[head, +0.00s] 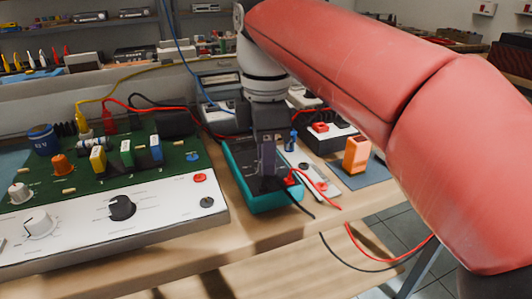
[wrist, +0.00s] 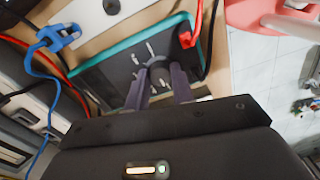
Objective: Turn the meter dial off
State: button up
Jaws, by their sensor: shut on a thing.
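A multimeter in a teal case (head: 233,166) lies on the bench, its dark face up. It also shows in the wrist view (wrist: 95,75). Its round black dial (wrist: 158,68) sits between my gripper's fingertips in the wrist view. My gripper (head: 267,176) points down over the meter and is shut on the dial. In the wrist view, the fingers (wrist: 158,82) touch the dial's sides. White marks surround the dial on the meter face. In the head view, my fingers hide the dial, and the setting it points to cannot be read.
Red (head: 310,180) and black (head: 300,206) leads run from the meter's near end over the bench edge. A green circuit board (head: 160,180) on a white panel stands close at left. An orange holder (head: 356,154) and boxes stand at right and behind.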

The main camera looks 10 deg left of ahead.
dwell(0.4)
jog(key=o, duration=1)
jog(key=shift+r, duration=3.95)
